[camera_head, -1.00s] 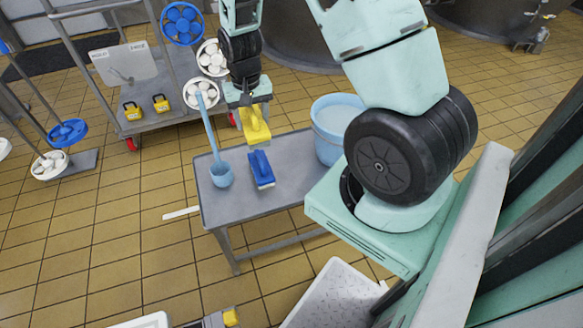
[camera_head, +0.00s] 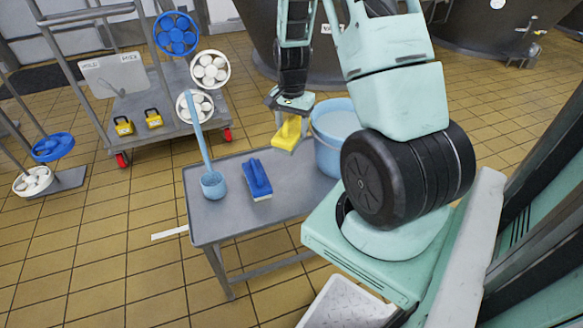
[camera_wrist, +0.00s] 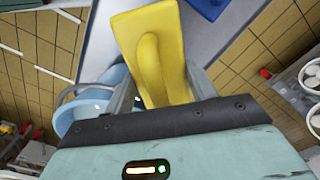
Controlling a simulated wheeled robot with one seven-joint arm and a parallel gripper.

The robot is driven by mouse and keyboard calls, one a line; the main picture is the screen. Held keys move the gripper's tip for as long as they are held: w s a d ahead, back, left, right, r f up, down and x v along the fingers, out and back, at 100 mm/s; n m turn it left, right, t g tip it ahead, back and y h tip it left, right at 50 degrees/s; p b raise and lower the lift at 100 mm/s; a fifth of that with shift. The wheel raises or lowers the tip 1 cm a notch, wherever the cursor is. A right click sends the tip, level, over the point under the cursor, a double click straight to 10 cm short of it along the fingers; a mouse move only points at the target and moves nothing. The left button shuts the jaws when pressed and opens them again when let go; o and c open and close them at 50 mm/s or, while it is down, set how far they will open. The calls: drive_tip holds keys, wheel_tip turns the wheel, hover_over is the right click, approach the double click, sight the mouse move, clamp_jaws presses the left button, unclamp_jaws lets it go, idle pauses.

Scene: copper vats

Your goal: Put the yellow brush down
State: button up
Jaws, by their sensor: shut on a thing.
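My gripper (camera_head: 290,112) is shut on the yellow brush (camera_head: 287,133), holding it by its raised grip. The brush hangs over the right part of the grey table (camera_head: 228,213), just left of the blue bucket; its height above the top is hard to judge. In the wrist view the yellow brush (camera_wrist: 165,30) sits between the fingers (camera_wrist: 163,90), its wide end pointing away. A blue brush (camera_head: 257,178) lies on the table to the left, apart from the yellow one.
A light blue bucket (camera_head: 328,158) stands at the table's right back. A blue ladle (camera_head: 212,184) with a long upright handle stands at the left. Bare tabletop shows around the blue brush. Behind stands a trolley (camera_head: 140,108) with yellow padlocks and valve wheels.

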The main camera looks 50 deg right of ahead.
wheel_tip(320, 180, down, 15)
drive_tip(key=b, duration=0.3)
drive_tip(key=shift+r, duration=0.2)
drive_tip(key=shift+f, duration=0.15)
drive_tip(key=o, duration=1.2)
